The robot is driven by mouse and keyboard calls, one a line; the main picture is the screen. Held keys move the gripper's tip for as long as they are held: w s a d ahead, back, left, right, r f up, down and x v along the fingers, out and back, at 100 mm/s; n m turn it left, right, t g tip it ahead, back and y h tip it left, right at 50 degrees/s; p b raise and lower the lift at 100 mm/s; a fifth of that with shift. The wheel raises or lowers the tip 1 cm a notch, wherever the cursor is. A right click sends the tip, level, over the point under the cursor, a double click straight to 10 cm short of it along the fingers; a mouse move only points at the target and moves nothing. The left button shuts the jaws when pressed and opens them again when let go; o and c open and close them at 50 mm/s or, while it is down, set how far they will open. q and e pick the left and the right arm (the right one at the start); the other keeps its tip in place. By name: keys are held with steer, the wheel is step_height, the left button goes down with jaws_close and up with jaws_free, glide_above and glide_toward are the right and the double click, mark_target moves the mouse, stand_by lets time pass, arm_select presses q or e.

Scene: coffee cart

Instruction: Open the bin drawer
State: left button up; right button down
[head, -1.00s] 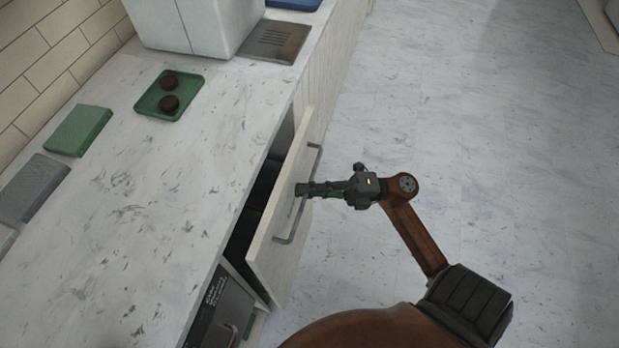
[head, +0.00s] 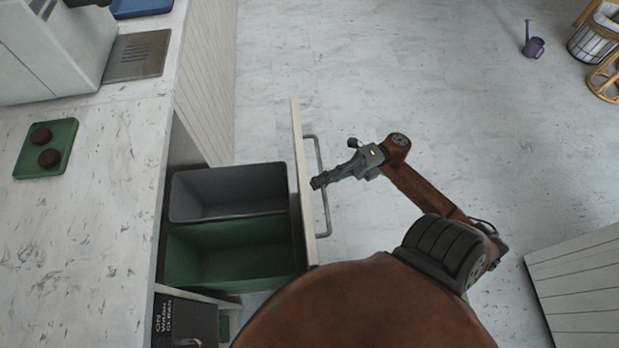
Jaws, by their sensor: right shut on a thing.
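The bin drawer (head: 305,190) stands well out from the counter, its pale front panel seen almost edge-on. Inside it sit a grey bin (head: 230,192) and a green bin (head: 232,253), both looking empty. A long metal handle (head: 323,215) runs along the outer face of the front panel. My right gripper (head: 318,183) is shut on the handle near its middle. The gripper's fingertips hide part of the bar. My left gripper is not in view.
The marble counter (head: 75,235) lies to the left, with a green tray (head: 47,150) holding two dark round pieces. A dark appliance (head: 185,320) is below the drawer. The floor (head: 400,60) is clear beyond it. A panelled cabinet (head: 585,280) stands at the right.

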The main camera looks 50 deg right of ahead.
steer(key=shift+s+d+f, duration=0.1)
steer(key=shift+s+d, duration=0.1)
steer(key=shift+s, duration=0.1)
steer(key=c, duration=2)
jaws_free()
steer(key=shift+c, duration=0.2)
steer(key=v, duration=1.2)
steer(key=shift+w, duration=0.15)
